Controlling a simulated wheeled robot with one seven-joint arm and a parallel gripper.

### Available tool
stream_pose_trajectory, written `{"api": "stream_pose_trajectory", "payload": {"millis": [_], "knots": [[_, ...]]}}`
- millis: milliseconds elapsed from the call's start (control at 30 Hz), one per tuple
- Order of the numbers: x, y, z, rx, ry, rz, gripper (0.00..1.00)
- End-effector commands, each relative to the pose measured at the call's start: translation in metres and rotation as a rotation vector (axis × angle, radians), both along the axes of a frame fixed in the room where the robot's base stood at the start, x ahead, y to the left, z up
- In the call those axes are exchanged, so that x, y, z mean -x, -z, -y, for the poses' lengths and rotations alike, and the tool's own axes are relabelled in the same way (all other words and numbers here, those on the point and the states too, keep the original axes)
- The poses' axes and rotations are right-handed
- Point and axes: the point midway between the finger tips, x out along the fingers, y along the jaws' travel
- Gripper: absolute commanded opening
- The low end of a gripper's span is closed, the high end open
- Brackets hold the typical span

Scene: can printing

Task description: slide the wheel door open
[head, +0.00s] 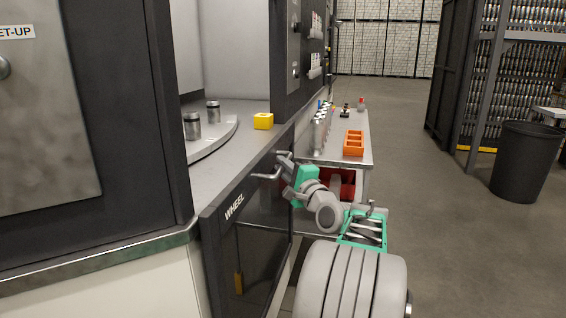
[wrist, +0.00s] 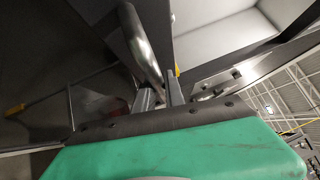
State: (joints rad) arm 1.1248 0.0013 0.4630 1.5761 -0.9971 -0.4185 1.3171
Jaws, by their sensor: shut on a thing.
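The wheel door (head: 250,232) is a dark framed panel marked "WHEEL" on the side of the machine in the head view. A metal bar handle (head: 268,176) stands out near its upper right edge. My gripper (head: 280,168) is at this handle, and it is shut on it. In the wrist view the handle (wrist: 140,42) runs down to my gripper's fingers (wrist: 160,95). The exact contact between the fingers and the bar is partly hidden.
A yellow block (head: 263,121) and metal cans (head: 192,126) stand on the machine top above the door. A side table (head: 366,146) with an orange tray (head: 353,143) is just beyond my arm. A black bin (head: 525,160) stands right; the floor between is clear.

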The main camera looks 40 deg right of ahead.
Motion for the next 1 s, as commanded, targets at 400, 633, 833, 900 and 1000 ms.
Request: {"api": "stream_pose_trajectory", "payload": {"millis": [400,633,833,900,1000], "knots": [[0.000,0.002,0.000,-0.001,0.000,-0.002,0.20],[0.000,0.001,0.000,0.000,0.000,-0.001,0.36],[0.001,0.001,0.000,0.000,0.000,0.000,0.36],[0.005,0.001,0.000,0.000,0.001,0.000,0.36],[0.020,0.003,-0.003,0.000,0.003,0.000,0.36]]}}
